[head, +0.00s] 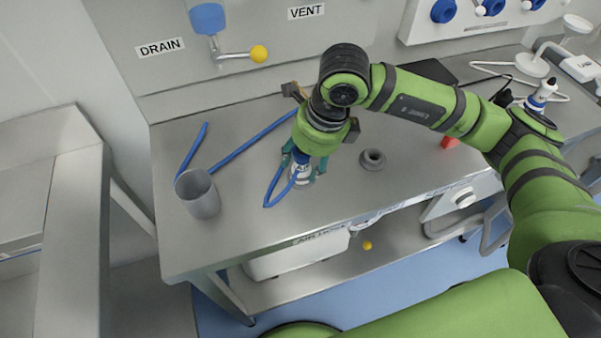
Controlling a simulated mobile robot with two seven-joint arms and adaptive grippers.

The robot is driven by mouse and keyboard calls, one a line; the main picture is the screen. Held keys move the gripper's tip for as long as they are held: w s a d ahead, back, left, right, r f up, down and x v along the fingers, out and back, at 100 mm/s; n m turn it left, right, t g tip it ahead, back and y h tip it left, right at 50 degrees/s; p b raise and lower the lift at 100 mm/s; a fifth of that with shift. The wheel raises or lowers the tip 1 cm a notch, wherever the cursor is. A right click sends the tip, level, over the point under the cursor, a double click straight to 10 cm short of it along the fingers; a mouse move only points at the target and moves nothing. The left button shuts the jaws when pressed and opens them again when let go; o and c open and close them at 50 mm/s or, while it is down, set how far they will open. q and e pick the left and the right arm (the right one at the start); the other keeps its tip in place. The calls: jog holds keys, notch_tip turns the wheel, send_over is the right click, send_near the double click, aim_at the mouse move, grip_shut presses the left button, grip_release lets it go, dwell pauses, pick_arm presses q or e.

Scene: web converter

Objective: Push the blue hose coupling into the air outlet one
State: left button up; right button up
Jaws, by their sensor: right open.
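My right gripper (303,180) reaches down over the steel bench. Its teal fingers are open on either side of a coupling with a blue top (300,157) and a pale lower part, which stands about upright on the bench. Whether the fingers touch it I cannot tell. The blue hose (268,190) loops beside the coupling, and a longer length lies on the bench toward the back left. Blue round fittings (443,11) sit on a white wall panel at the top right; no air outlet number is readable there. My left gripper is not in view.
A grey cup (198,194) stands at the bench's left. A dark grey ring-shaped part (372,159) sits right of the gripper, with a small red object (450,142) beyond. The bench's front middle is clear.

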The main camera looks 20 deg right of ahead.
jog(key=shift+c, duration=0.4)
grip_shut()
jog(key=shift+r, duration=0.1)
jog(key=shift+r+p, duration=1.7)
jog(key=shift+r, duration=2.2)
